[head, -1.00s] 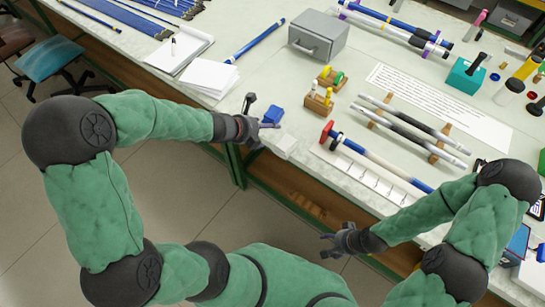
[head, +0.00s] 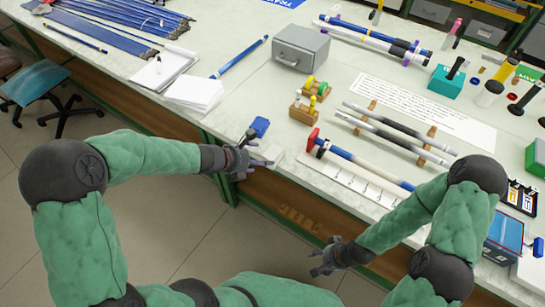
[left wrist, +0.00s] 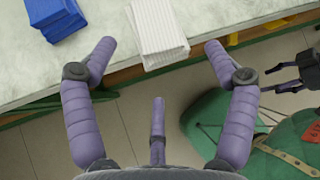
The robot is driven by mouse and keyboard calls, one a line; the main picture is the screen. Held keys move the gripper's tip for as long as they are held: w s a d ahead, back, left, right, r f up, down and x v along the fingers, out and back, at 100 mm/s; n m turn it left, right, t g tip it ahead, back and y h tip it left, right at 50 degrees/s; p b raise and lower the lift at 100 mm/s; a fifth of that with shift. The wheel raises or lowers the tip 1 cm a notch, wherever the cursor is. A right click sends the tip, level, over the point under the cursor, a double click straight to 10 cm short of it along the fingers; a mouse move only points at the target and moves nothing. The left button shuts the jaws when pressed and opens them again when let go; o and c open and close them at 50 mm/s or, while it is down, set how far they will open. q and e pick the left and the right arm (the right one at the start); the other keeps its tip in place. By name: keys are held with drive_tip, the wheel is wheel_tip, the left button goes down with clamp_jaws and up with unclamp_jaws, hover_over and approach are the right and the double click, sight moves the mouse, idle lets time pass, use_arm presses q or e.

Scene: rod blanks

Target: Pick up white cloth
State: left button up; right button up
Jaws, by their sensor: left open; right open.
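The white cloth (head: 272,154) lies folded at the front edge of the bench, just right of the blue block. In the left wrist view the white cloth (left wrist: 158,32) shows fine ribbing and lies ahead, between the spread fingers. My left gripper (head: 262,164) is open and empty at the bench's front edge, beside the cloth. In the left wrist view my left gripper (left wrist: 160,55) has its fingertips on either side of the cloth's near end. My right gripper (head: 318,262) is open and empty, low in front of the bench.
A folded blue cloth or block (head: 260,126) lies close left of the white cloth. A white ruled tray (head: 340,178) with a blue and white rod (head: 365,166) lies to the right. A wooden holder (head: 303,113) stands behind. Notepads (head: 195,92) lie to the left.

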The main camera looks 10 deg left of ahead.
sight(265, 159)
use_arm(q)
drive_tip(key=b+x, duration=0.1)
drive_tip(key=x, duration=0.3)
drive_tip(key=shift+w+d+f+b, duration=0.1)
drive_tip(key=shift+d+f+b, duration=0.05)
drive_tip(key=shift+b, duration=0.25)
drive_tip(key=c, duration=1.1)
